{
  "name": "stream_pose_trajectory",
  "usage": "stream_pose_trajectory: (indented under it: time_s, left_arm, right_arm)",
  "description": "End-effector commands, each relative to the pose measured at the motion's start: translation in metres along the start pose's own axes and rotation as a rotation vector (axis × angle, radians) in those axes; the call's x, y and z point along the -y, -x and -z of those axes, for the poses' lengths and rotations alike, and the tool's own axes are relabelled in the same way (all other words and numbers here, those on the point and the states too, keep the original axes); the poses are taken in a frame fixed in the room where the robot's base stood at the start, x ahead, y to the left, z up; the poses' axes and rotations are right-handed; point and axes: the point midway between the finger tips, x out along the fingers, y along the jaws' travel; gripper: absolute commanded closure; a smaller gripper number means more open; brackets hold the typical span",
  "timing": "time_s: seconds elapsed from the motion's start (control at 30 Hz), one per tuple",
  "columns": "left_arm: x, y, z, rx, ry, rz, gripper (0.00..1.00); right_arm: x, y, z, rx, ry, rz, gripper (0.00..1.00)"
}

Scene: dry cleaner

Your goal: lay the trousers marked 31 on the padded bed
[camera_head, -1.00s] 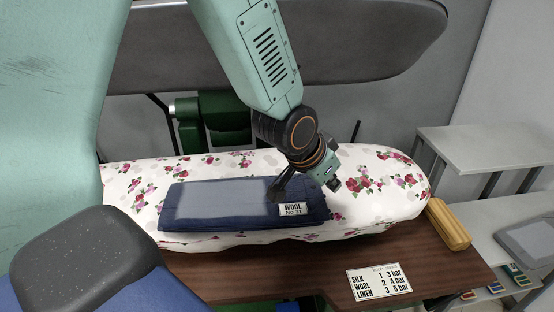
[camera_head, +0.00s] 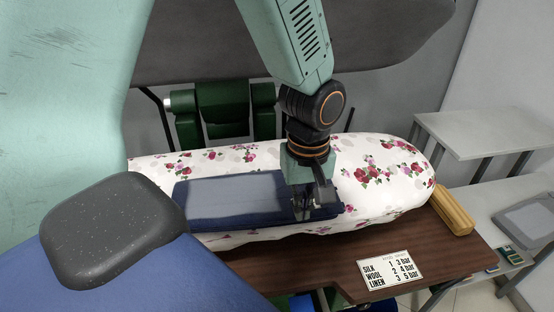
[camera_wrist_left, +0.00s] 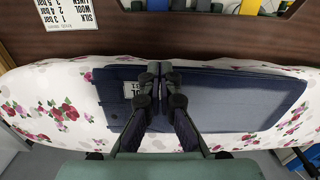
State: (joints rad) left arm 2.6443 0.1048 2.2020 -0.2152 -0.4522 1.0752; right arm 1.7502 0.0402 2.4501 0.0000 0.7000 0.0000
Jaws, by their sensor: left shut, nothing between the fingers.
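The trousers marked 31 (camera_head: 235,193) are a folded dark blue bundle with a greyish top panel. They lie flat on the padded bed (camera_head: 385,205), which has a white cover with red flowers. In the wrist view the trousers (camera_wrist_left: 230,95) lie along the bed, and their white label (camera_wrist_left: 130,90) is partly hidden by a finger. My left gripper (camera_head: 307,213) points down at the right end of the trousers and hides the label in the head view. Its fingers (camera_wrist_left: 160,80) are shut and empty, over the trousers beside the label; I cannot tell whether they touch the cloth.
A brown wooden board (camera_head: 330,255) under the bed carries a card (camera_head: 391,267) listing silk, wool and linen. A wooden block (camera_head: 453,210) sits at its right end. A dark grey padded board (camera_head: 385,45) stands behind. Grey shelves (camera_head: 490,130) are at the right.

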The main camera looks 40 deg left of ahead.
Motion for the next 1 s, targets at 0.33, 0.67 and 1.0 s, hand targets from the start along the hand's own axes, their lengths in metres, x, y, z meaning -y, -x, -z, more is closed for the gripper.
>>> stream_pose_trajectory:
  time_s: [0.33,0.67,1.0]
  left_arm:
    - [0.000,0.000,0.025,0.004,0.022,-0.006,1.00]
    - [0.003,0.000,0.084,0.002,0.023,-0.006,1.00]
    - [0.003,0.001,0.147,-0.001,0.022,-0.004,1.00]
  right_arm:
    - [0.000,0.000,0.000,0.000,0.000,0.000,0.60]
    - [0.000,0.008,0.000,0.000,0.000,0.000,0.60]
    - [0.000,0.017,0.000,0.000,0.000,0.000,0.60]
